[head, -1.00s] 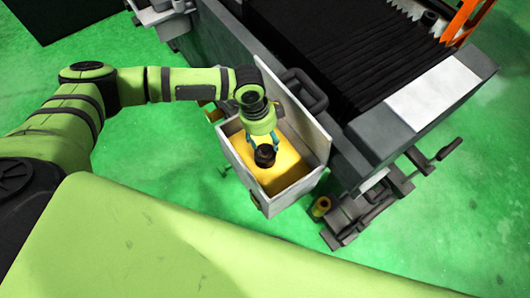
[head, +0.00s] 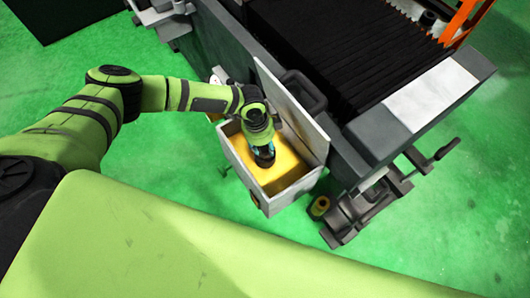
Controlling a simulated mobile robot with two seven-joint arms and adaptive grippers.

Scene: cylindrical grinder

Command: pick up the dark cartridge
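The dark cartridge (head: 264,160) is a small black cylinder in the open box (head: 308,183) with a yellow inside, mounted on the side of the machine. My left gripper (head: 263,148) reaches down into the box from above, right at the cartridge. Its teal fingers are at the sides of the cartridge's upper part, and the wrist covers part of them. I cannot tell whether the fingers touch it. My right gripper is not in view.
The grey grinder (head: 365,140) with black bellows (head: 345,65) stands behind the box. The raised lid (head: 290,112) stands along the box's machine side. A yellow and black cylinder (head: 319,206) is beside the machine's lower fittings.

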